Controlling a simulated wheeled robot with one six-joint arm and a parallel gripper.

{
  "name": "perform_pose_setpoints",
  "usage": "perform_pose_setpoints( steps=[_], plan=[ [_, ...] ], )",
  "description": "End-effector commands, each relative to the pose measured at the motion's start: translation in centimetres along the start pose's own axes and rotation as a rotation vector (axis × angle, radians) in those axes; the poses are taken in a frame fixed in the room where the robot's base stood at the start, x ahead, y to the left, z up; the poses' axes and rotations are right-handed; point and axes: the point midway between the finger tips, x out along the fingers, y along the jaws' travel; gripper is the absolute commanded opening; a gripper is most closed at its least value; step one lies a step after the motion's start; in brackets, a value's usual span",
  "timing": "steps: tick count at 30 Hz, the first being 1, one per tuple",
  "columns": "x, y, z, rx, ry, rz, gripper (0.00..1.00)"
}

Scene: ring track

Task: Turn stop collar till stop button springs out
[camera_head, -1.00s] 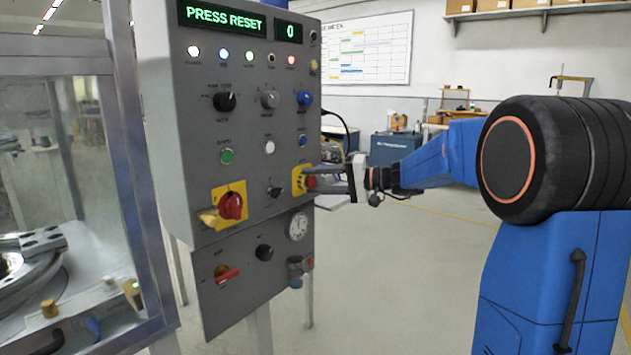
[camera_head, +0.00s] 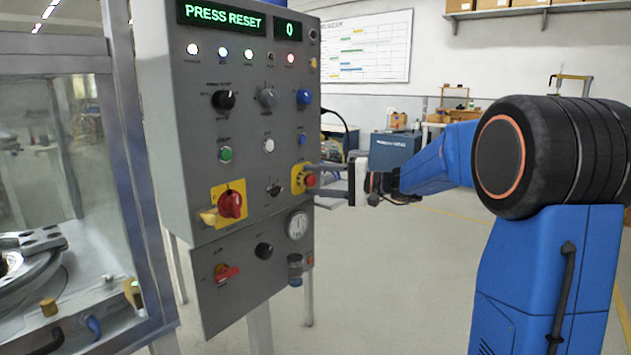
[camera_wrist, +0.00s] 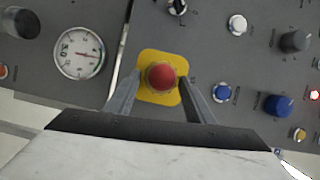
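The stop button (camera_wrist: 161,77) is a round red cap on a yellow plate (camera_wrist: 148,60) in the wrist view. In the head view the red button (camera_head: 310,180) sits at the panel's right edge. The collar around it is hard to make out behind the cap. My gripper (camera_head: 324,181) points at the button from the right in the head view. In the wrist view its two fingers stand apart, one on each side of the button, with small gaps visible. Whether the button is pressed in or out cannot be told.
The grey control panel (camera_head: 180,120) carries several knobs and lamps. Its display (camera_head: 222,15) reads PRESS RESET. A large red switch (camera_head: 230,204) on yellow is left of the button; a dial gauge (camera_head: 298,226) is below. A glazed machine enclosure (camera_head: 125,190) stands left.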

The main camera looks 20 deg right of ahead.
Motion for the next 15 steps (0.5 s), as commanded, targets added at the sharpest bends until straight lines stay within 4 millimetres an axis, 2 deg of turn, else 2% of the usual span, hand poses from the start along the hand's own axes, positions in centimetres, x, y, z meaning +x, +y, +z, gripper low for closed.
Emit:
perform_pose_setpoints(
  steps=[10, 15],
  plan=[
    [-0.1, -0.1, 0.0, -0.001, 0.000, -0.001, 0.60],
    [-1.2, -0.1, 0.0, -0.001, 0.001, -0.002, 0.60]
  ],
)
